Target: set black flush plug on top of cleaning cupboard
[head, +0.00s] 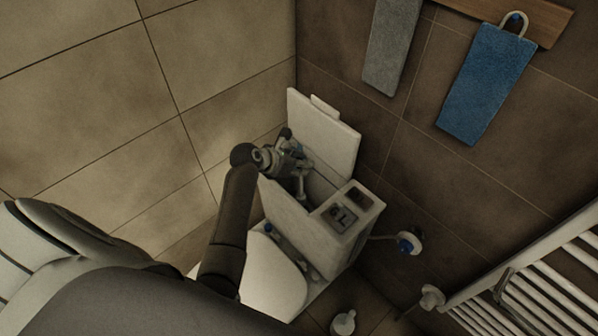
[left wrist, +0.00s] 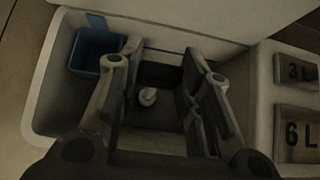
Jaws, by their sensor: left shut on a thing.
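My left gripper (head: 290,160) reaches down into the open white cistern (head: 330,255) of the toilet. In the left wrist view, its two fingers (left wrist: 160,72) stand a little apart, shut on a dark piece between them, which looks like the black flush plug (left wrist: 160,75). Its outline is hard to tell in the dim tank. A small pale knob (left wrist: 148,97) shows between the fingers. My right gripper is in neither view. I see no cleaning cupboard.
A blue box (left wrist: 95,55) sits inside the tank on the left. The white cistern lid (head: 325,135) stands upright behind. A panel with 3L and 6L buttons (head: 343,213) is at the right. A towel radiator (head: 540,290) stands at the right.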

